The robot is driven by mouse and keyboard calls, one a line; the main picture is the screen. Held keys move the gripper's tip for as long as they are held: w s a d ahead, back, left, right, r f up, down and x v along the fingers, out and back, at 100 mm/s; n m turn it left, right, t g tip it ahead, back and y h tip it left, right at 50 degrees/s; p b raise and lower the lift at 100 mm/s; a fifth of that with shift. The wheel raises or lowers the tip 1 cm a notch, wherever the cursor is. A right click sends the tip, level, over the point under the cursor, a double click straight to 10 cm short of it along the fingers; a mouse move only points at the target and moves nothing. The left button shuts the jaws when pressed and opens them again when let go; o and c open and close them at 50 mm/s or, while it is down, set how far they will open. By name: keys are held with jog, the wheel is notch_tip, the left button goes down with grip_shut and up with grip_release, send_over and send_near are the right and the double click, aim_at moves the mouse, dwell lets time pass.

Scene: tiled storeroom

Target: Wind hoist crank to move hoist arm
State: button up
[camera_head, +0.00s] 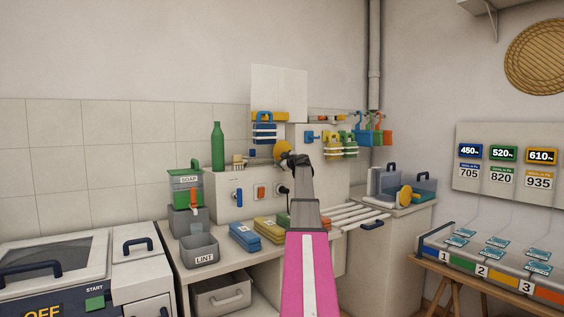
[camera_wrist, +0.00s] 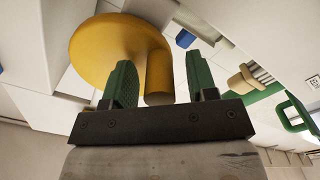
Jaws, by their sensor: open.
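A round yellow crank disc (camera_head: 282,149) is on the white panel behind the worktop. In the wrist view the disc (camera_wrist: 105,45) is large and close, with a yellow knob (camera_wrist: 160,80) sticking out from it. My gripper (camera_head: 291,159) is at the disc, with part of the disc hidden behind it. In the wrist view its two green fingers (camera_wrist: 161,75) are open, one on each side of the knob, with a visible gap on both sides. I cannot make out for sure which part is the hoist arm.
A green bottle (camera_head: 218,147), a brush (camera_head: 238,161) and a soap dispenser (camera_head: 186,188) stand to the left. Coloured hangers (camera_head: 342,143) hang at the right. White rods (camera_head: 350,216) extend below them. A LINT bin (camera_head: 200,250) and folded cloths (camera_head: 244,236) lie on the worktop.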

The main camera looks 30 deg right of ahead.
jog(key=c, duration=0.9)
